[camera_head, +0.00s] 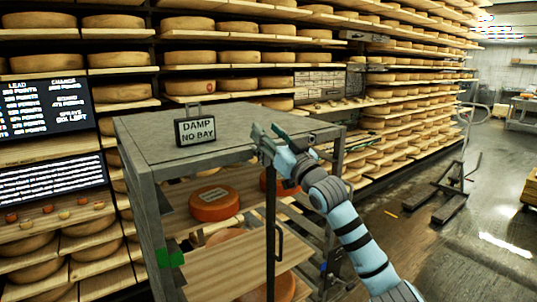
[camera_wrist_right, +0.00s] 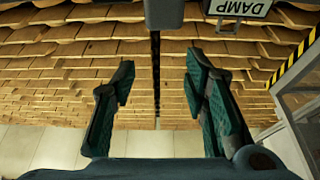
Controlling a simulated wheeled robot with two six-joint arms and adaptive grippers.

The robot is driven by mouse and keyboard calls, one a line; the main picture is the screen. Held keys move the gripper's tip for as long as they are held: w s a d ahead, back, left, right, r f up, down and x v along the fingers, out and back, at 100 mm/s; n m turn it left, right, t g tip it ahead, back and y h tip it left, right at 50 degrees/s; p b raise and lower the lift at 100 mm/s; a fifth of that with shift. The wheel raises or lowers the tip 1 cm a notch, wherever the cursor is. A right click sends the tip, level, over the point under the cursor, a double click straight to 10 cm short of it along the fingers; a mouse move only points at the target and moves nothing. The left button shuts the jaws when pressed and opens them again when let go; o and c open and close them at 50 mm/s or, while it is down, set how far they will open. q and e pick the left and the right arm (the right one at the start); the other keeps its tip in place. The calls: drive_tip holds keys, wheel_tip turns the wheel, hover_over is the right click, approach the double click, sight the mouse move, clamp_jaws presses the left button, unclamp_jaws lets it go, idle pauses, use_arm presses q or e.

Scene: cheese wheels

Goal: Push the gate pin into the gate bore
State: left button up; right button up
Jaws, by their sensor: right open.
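The grey rack cart (camera_head: 225,128) stands in the middle of the head view. A dark upright bar (camera_head: 270,225) and a black handle (camera_head: 279,243) are on its front, where the gate seems to be. I cannot make out the gate pin or the gate bore for certain. My right gripper (camera_head: 266,133) is at the cart top's front right edge, above the dark upright; I cannot tell whether it touches. In the wrist view the right gripper (camera_wrist_right: 160,68) is open, with nothing seen held between its fingers. My left gripper is not in view.
A "DAMP NO BAY" sign (camera_head: 195,131) stands on the cart top. An orange cheese wheel (camera_head: 214,203) lies on the cart's shelf. Shelves of cheese wheels (camera_head: 190,58) rise behind. The floor (camera_head: 480,215) at right is mostly open, with a wheeled metal stand (camera_head: 455,195).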

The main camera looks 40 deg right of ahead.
wheel_tip(320, 180, up, 3)
drive_tip(key=shift+r, duration=0.2)
drive_tip(key=shift+c, duration=0.3)
